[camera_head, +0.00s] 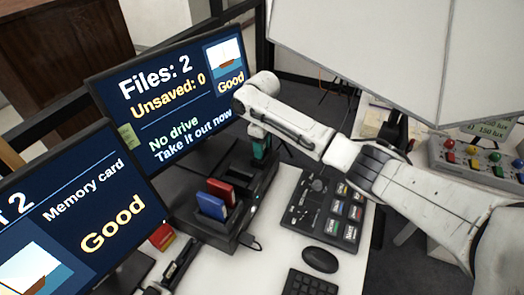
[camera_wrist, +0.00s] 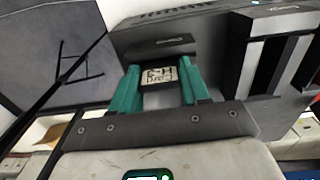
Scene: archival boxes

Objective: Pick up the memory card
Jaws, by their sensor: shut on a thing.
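The memory card (camera_wrist: 159,77) has a pale label with dark lettering and sits between the two teal fingers of my gripper (camera_head: 261,148) in the wrist view. My gripper is shut on it, close to the face of a dark reader unit (camera_wrist: 160,43) with a slot. I cannot tell whether part of the card is still inside the reader. In the head view the fingers point down at the dark dock (camera_head: 262,184), and the card is hidden there.
A red cartridge (camera_head: 222,190) and a blue cartridge (camera_head: 210,206) stand in the dock's nearer part. The back monitor (camera_head: 175,98) reads "Take it out now"; the front monitor (camera_head: 70,225) reads "Memory card Good". A button panel (camera_head: 303,218), mouse (camera_head: 320,259) and keyboard (camera_head: 308,284) lie right of the dock.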

